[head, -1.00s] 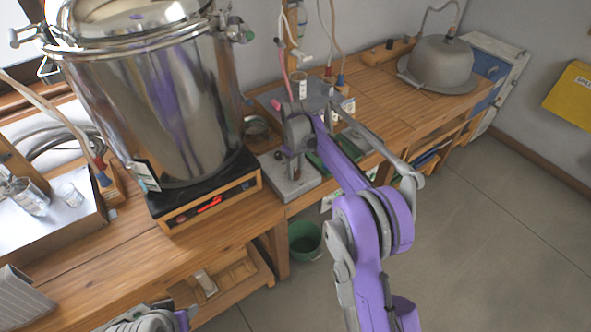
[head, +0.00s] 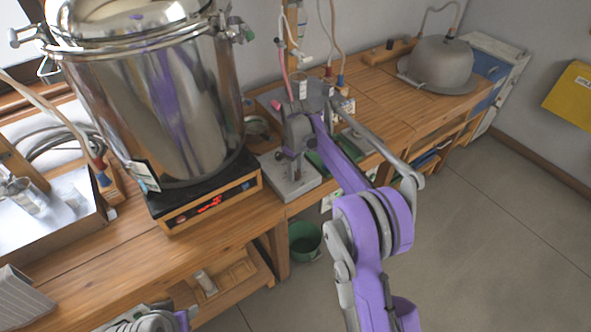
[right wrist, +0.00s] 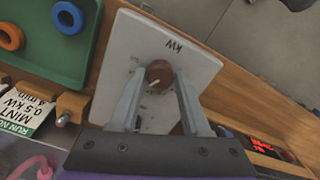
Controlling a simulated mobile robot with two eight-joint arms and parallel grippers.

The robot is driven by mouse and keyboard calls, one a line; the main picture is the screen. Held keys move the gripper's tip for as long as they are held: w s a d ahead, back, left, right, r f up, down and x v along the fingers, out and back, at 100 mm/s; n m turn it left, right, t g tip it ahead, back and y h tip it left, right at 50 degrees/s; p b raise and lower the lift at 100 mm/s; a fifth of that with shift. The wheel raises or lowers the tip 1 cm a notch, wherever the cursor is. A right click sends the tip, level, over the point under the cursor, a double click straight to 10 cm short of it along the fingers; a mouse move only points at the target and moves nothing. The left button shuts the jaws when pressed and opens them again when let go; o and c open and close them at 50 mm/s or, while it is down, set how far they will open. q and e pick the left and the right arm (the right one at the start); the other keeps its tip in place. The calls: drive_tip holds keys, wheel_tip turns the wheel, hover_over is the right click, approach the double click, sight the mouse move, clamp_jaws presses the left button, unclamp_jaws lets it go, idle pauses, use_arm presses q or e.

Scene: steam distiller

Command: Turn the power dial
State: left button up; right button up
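The power dial (right wrist: 159,75) is a round brown knob with a white pointer line, on a light grey plate (right wrist: 195,62) marked "kW" in the right wrist view. My right gripper (right wrist: 160,80) has one finger on each side of the knob. The fingertips appear to touch it, and the knob fills the gap. In the head view the dial is hidden behind my right gripper (head: 291,165), which points down over the grey base plate (head: 297,187) on the bench. Only part of my left arm shows at the bottom edge; its fingers are out of view.
A large steel vessel (head: 160,100) stands on a black base with a red display (head: 208,204), left of the dial plate. A green tray (right wrist: 50,45) with rings is close by. A green bucket (head: 305,240) is below the bench.

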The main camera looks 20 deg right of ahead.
sight(296, 172)
drive_tip(key=o, duration=0.3)
wheel_tip(296, 172, up, 11)
drive_tip(key=shift+f+p, duration=0.1)
drive_tip(key=shift+p, duration=0.25)
idle(0.4)
